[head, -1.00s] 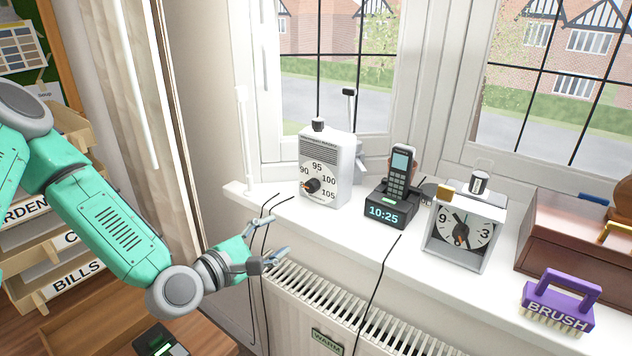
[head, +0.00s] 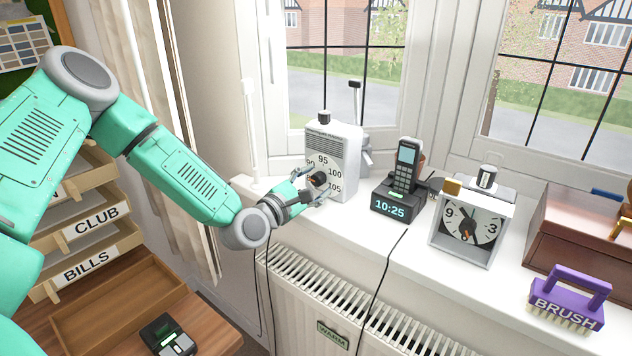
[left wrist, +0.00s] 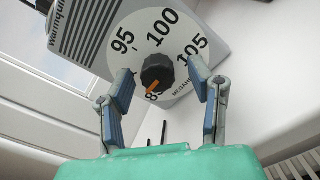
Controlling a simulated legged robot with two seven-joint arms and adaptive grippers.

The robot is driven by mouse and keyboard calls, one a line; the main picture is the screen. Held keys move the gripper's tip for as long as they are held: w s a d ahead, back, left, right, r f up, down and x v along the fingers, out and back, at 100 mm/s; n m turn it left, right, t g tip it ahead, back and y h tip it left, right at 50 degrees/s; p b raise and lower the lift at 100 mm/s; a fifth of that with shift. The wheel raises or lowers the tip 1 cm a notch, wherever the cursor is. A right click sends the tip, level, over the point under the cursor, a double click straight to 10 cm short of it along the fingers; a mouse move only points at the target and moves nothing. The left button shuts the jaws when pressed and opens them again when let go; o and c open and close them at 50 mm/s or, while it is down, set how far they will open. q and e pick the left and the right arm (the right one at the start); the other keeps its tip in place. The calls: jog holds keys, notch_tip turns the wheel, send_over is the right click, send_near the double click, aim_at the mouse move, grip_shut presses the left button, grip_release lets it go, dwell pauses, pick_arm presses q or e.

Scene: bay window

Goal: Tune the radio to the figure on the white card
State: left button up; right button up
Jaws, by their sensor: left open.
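The white radio (head: 346,151) stands on the sill, its round dial facing me. The dial shows 95, 100 and 105; other figures are partly covered. Its dark knob (left wrist: 158,71) has an orange pointer aimed down and left in the left wrist view, at a figure I cannot fully read. My left gripper (head: 312,186) is open at the dial. In the left wrist view its fingers (left wrist: 160,82) stand on either side of the knob, with gaps between them and it. I cannot make out a white card with a figure. My right gripper is out of view.
Right of the radio stand a phone on a dock (head: 391,204) reading 10:25, a clock (head: 469,229), a brown box (head: 570,235) and a purple brush (head: 565,300). A cable hangs over the radiator (head: 340,300). Letter trays (head: 90,235) stand at left.

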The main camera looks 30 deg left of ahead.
pick_arm(q)
jog(key=shift+w+d, duration=0.2)
jog(key=shift+w, duration=0.2)
jog(key=shift+a, duration=0.15)
jog(key=shift+a, duration=0.15)
jog(key=shift+c, duration=0.8)
jog(key=shift+a+f, duration=0.1)
jog(key=shift+a, duration=0.05)
grip_shut()
jog(key=shift+d, duration=0.2)
